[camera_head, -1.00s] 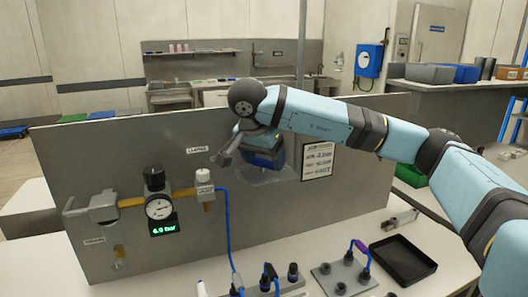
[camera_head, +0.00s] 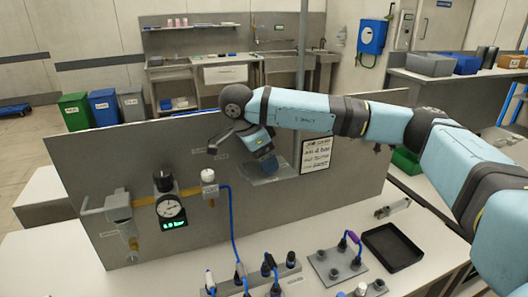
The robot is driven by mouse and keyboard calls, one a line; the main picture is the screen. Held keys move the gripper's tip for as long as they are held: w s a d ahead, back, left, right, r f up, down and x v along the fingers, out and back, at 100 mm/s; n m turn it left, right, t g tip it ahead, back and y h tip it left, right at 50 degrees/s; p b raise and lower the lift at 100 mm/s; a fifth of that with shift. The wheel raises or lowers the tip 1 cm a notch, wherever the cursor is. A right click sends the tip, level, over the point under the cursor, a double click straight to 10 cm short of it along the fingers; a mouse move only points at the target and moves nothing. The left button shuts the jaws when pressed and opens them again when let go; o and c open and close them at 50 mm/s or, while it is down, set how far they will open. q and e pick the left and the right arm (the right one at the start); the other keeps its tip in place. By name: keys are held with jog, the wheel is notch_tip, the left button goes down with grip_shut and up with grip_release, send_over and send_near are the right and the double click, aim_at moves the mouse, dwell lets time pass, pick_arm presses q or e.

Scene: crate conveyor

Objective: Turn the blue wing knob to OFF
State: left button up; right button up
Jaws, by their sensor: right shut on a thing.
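My right arm reaches across from the right, its wrist bent down in front of the grey panel (camera_head: 355,180). My right gripper (camera_head: 262,158) is low against the panel and is shut. Its fingertips are mostly hidden by its own wrist. A dark blue part (camera_head: 267,168) shows just below it and seems to be the blue wing knob, between the jaws. Its wing and pointing direction cannot be made out. A clear plate or cover (camera_head: 275,178) surrounds this spot. My left gripper is not in view.
Left on the panel are a pressure gauge (camera_head: 171,208) with a green display, a white-topped valve (camera_head: 208,177) and blue tubing (camera_head: 232,228). A printed sign (camera_head: 315,154) hangs right of the gripper. Plug blocks (camera_head: 335,262) and a black tray (camera_head: 392,247) stand on the table.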

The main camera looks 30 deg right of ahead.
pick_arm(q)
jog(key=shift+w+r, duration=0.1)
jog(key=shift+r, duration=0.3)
pick_arm(e)
jog(key=o, duration=0.9)
jog(key=shift+r, duration=0.1)
jog(key=shift+a+r+p, duration=0.1)
jog(key=shift+r+p, duration=0.35)
jog(key=shift+p, duration=0.05)
pick_arm(q)
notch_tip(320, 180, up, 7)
jog(key=p, duration=0.6)
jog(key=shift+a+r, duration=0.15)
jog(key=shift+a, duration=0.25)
pick_arm(e)
jog(key=v, duration=0.7)
jog(key=shift+a, duration=0.15)
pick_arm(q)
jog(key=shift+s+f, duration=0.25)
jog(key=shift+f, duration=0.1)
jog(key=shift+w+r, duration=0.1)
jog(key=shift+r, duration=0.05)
